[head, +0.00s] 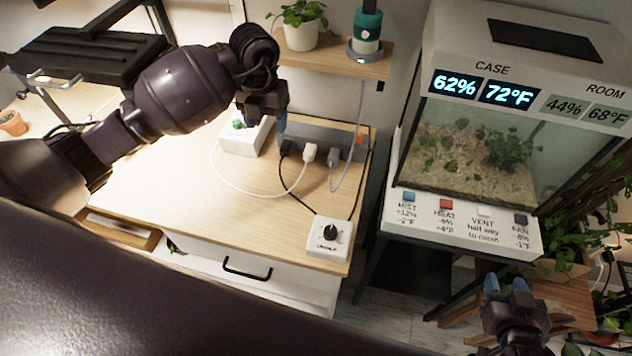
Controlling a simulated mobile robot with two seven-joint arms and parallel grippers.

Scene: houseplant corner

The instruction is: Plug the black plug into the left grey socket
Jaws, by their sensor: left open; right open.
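The black plug (287,148) is at the front left of the grey power strip (325,138), at the back of the wooden desk. A black cord runs from it toward the white box with a black dial (328,239). I cannot tell whether the plug is seated in a socket. My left gripper (268,118) is open, up and left of the black plug, pointing down. My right gripper (506,286) is open and empty at the lower right, far from the plug.
A white plug (309,152) and a grey plug (333,156) sit beside the black one, with cords trailing. A white box with a green knob (240,134) stands left of the strip. A wooden shelf (345,62) is behind; the terrarium (470,158) stands right. The desk's left middle is clear.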

